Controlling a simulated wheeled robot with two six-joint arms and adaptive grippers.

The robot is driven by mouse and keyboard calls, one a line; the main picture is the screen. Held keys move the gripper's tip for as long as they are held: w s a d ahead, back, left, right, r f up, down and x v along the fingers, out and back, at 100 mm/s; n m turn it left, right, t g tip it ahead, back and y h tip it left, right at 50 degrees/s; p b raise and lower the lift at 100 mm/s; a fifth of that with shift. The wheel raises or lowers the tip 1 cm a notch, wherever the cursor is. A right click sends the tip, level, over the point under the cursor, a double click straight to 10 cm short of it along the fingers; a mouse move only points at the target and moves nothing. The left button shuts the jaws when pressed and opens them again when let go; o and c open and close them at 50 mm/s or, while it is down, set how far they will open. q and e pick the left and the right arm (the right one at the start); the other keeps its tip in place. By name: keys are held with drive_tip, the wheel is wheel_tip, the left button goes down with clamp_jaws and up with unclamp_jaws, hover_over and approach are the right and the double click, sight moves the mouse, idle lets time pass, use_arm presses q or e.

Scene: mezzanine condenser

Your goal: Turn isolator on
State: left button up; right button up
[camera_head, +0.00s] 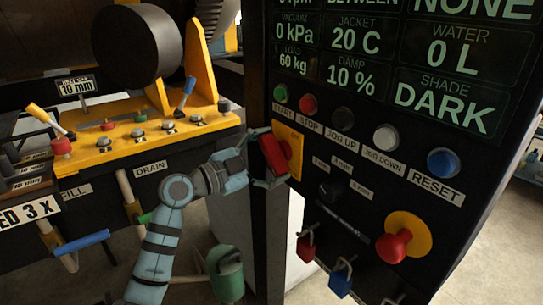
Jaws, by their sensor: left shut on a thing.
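The isolator is a red rotary handle (274,152) on a yellow plate (290,140), at the left edge of the black control panel (375,150). The handle sits slightly tilted, with its long side near upright. My left gripper (265,158) comes in from the left and is shut on the red handle, one finger above and one below. The fingers partly hide the handle and the plate's left edge. I cannot read any on or off marking. My right gripper is not in view.
START (280,93), STOP (308,104) and RESET (443,162) buttons sit close by on the panel. A red emergency stop (394,246) and hanging padlocks (341,280) are below. A yellow machine bed (150,135) with levers stands left.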

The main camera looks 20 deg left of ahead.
use_arm(q)
drive_tip(key=shift+f+n, duration=0.1)
drive_tip(key=shift+n, duration=0.3)
drive_tip(key=n, duration=0.2)
drive_tip(key=shift+n, duration=0.3)
drive_tip(key=n, duration=0.2)
drive_tip(key=n+p, duration=0.1)
drive_tip(key=n, duration=0.1)
drive_tip(key=shift+s+d+f+n+p, duration=0.1)
drive_tip(key=shift+d+n+p, duration=0.05)
drive_tip(key=shift+n+p, duration=0.15)
drive_tip(key=n+p, duration=0.2)
drive_tip(key=n, duration=0.2)
drive_tip(key=shift+s+d+n, duration=0.1)
drive_tip(key=shift+n, duration=0.2)
drive_tip(key=n+p, duration=0.2)
drive_tip(key=n, duration=0.2)
drive_tip(key=shift+n+p, duration=0.4)
drive_tip(key=shift+s+n, duration=0.1)
drive_tip(key=shift+n, duration=0.2)
